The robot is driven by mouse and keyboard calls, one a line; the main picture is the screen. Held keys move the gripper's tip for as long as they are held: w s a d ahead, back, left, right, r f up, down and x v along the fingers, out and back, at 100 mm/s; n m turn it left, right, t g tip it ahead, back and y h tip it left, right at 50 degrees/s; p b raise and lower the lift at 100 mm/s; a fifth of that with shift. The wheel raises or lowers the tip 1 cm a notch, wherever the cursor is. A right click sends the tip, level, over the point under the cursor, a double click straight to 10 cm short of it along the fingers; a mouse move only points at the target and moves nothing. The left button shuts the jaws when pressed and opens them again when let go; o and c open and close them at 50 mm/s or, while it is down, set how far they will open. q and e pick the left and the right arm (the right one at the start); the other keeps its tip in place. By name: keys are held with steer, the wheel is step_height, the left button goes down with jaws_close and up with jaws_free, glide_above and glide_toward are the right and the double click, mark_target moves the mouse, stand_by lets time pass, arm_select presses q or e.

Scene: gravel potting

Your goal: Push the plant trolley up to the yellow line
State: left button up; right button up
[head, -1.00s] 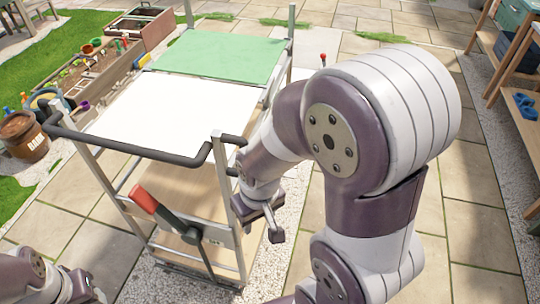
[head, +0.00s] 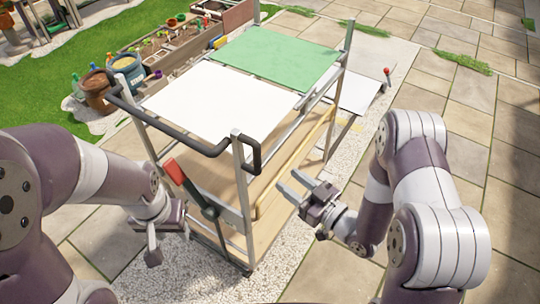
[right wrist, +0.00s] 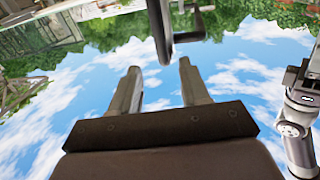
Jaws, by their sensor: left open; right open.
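The plant trolley (head: 243,188) has metal posts, a white top panel (head: 220,103), a green top panel (head: 275,54) and wooden lower decks. Its black handle (head: 190,143) faces me, and a red-gripped lever (head: 174,171) slants below it. My left gripper (head: 168,241) is open, in front of the trolley's near left side below the handle. My right gripper (head: 296,186) is open and empty beside the trolley's right side, fingers pointing toward it. The right wrist view shows its parted fingers (right wrist: 157,88) against sky.
The trolley stands on a pale gravel strip (head: 128,272) between paving slabs (head: 455,110). Planter boxes (head: 165,45) and a brown barrel (head: 97,92) stand at the left by the grass. A white board (head: 358,92) lies beyond the trolley's right side. Paving at the right is open.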

mark_target(260, 158)
steer(key=p+x, duration=0.3)
steer(key=x, duration=0.9)
steer(key=shift+w+a, duration=0.1)
steer(key=shift+a, duration=0.15)
steer(key=shift+d, duration=0.1)
jaws_close()
